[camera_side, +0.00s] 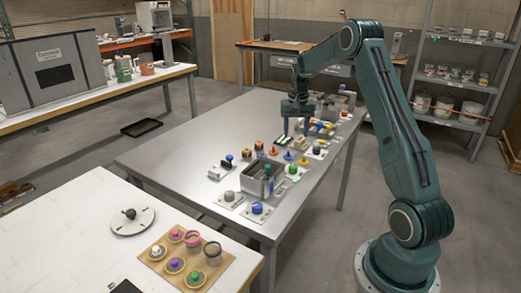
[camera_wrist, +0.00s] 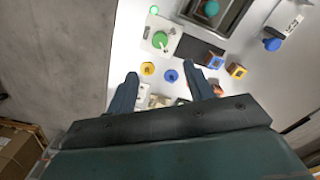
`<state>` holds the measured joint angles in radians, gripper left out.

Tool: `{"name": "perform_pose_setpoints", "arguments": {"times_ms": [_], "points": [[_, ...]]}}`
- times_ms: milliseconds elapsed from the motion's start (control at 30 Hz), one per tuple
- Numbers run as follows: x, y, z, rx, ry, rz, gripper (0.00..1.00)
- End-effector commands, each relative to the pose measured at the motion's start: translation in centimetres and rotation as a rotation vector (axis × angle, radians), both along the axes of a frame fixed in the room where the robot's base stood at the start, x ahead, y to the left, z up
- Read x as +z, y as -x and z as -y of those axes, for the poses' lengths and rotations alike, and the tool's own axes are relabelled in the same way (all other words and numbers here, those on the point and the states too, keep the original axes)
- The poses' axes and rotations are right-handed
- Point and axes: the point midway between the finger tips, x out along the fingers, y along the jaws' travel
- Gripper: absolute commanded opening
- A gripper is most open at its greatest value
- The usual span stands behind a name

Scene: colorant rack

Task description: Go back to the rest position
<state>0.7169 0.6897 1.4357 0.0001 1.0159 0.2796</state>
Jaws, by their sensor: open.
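My gripper (camera_side: 297,122) hangs low over the far part of the metal table (camera_side: 190,140), pointing down among the small coloured items. In the wrist view my gripper (camera_wrist: 163,84) shows two dark fingers spread wide apart. No object is between the fingertips; a yellow piece (camera_wrist: 147,68) and a blue piece (camera_wrist: 171,76) lie on the table beyond them. The arm reaches from its base at the right of the side view, bent over the table.
A grey metal bin (camera_side: 262,182) with a green-topped item stands nearer the camera. A green knob on a white plate (camera_wrist: 160,40) lies ahead in the wrist view. A white table (camera_side: 70,225) with a brown tray of coloured pots is at front left. The table's left half is clear.

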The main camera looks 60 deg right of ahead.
Motion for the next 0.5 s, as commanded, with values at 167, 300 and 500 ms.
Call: {"name": "perform_pose_setpoints", "arguments": {"times_ms": [167,300,500], "points": [[0.0,0.0,0.0,0.0,0.001,0.001,0.52],[0.2,-0.1,-0.1,0.003,0.002,0.002,0.52],[1.8,-0.3,-1.6,0.037,0.014,0.016,0.52]]}}
